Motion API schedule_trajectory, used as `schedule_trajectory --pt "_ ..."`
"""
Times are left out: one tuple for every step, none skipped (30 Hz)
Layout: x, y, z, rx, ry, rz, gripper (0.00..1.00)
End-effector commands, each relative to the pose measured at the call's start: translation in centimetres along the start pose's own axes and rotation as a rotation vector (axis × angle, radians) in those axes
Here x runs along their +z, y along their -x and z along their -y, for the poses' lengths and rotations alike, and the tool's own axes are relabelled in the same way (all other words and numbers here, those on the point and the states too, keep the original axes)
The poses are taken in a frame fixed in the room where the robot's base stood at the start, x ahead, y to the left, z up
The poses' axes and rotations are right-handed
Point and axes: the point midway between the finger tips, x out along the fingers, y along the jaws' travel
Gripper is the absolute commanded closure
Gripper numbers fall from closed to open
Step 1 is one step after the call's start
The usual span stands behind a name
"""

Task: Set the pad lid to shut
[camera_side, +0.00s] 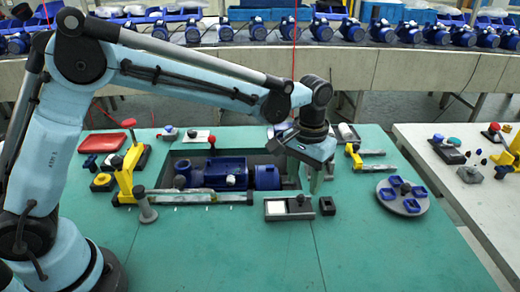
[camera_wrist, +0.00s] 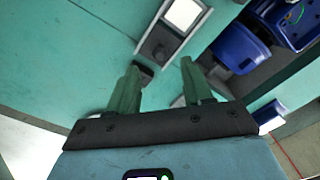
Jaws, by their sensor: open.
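A small grey case (camera_side: 275,214) lies on the green table just in front of my gripper. A white pad (camera_side: 277,208) shows in its left part. The grey lid (camera_side: 299,213) with a dark round knob covers only the right part, so the pad is uncovered. In the wrist view the white pad (camera_wrist: 184,13) is at the top and the lid (camera_wrist: 158,47) with its knob is beyond my fingertips. My gripper (camera_side: 303,178) is open, pointing down behind the case. In the wrist view its two green fingers (camera_wrist: 160,66) are apart with nothing between them.
A small black block (camera_side: 327,206) stands right of the case, near one fingertip. A blue pump (camera_side: 222,172) lies in the recess behind left. A round grey tray (camera_side: 403,207) with blue holders is at the right. The front of the table is clear.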

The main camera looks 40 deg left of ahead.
Motion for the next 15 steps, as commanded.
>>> schedule_trajectory --pt "0.0 -1.0 0.0 0.000 0.000 0.000 0.50" --pt "0.0 -1.5 0.0 0.000 0.000 0.000 0.50" --pt "0.0 -2.1 0.0 0.000 0.000 0.000 0.50" --pt "0.0 -2.6 0.0 0.000 0.000 0.000 0.50" --pt "0.0 -3.0 0.0 0.000 0.000 0.000 0.50" --pt "0.0 -3.5 0.0 0.000 0.000 -0.001 0.50" --pt "0.0 -3.8 0.0 0.000 0.000 -0.001 0.50" --pt "0.0 -4.0 0.0 0.000 0.000 -0.001 0.50" --pt "0.0 -4.3 0.0 0.000 0.000 -0.001 0.50" --pt "0.0 -4.5 0.0 0.000 0.000 -0.001 0.50" --pt "0.0 -4.7 0.0 0.000 0.000 -0.001 0.50" --pt "0.0 -4.8 0.0 0.000 0.000 -0.001 0.50" --pt "0.0 -4.9 0.0 0.000 0.000 -0.001 0.50" --pt "0.0 -4.9 0.0 0.000 0.000 -0.001 0.50" --pt "0.0 -5.0 0.0 0.000 0.000 -0.001 0.50"
